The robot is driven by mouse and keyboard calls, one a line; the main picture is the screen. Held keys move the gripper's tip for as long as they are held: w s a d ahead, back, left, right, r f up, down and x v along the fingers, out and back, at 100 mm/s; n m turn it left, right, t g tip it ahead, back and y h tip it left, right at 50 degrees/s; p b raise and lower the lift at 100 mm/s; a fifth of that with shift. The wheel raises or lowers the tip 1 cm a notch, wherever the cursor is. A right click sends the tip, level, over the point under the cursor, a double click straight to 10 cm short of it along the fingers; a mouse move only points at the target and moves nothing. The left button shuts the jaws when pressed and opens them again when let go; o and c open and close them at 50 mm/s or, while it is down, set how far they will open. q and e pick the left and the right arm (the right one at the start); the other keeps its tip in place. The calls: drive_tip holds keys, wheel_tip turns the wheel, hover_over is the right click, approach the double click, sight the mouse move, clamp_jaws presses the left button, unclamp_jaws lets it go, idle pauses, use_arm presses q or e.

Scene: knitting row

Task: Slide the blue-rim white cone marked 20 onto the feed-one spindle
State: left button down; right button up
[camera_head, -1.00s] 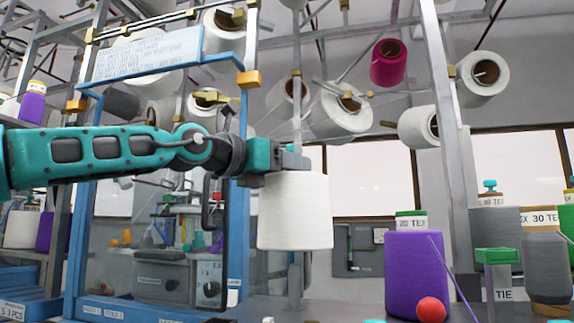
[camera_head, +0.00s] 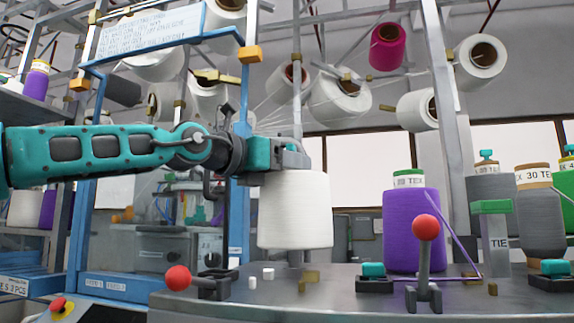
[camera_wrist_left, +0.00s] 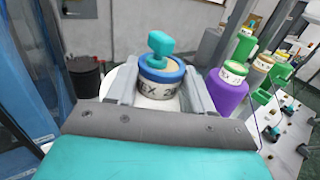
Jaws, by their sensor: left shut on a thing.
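The white cone (camera_head: 293,212) hangs upright below my left gripper (camera_head: 290,160), apart from the tabletop. In the left wrist view the gripper's jaws are shut around the cone's top (camera_wrist_left: 160,92), which has a blue rim and a partly readable label, "EX 2". A teal knob (camera_wrist_left: 158,44) stands above the blue rim. A feed-one spindle cannot be made out; the cone and gripper hide part of the area behind them. My right gripper is not in view.
A purple cone (camera_head: 412,232) stands to the right, with a red-knobbed lever (camera_head: 427,230) before it. Another red-knobbed lever (camera_head: 178,279) is at the front left. A blue frame (camera_head: 238,220) stands left of the held cone.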

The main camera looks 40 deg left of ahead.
use_arm(q)
drive_tip(key=shift+f+b, duration=0.75)
drive_tip(key=shift+f, duration=0.05)
drive_tip(key=shift+f+b, duration=0.4)
drive_tip(key=shift+f, duration=0.05)
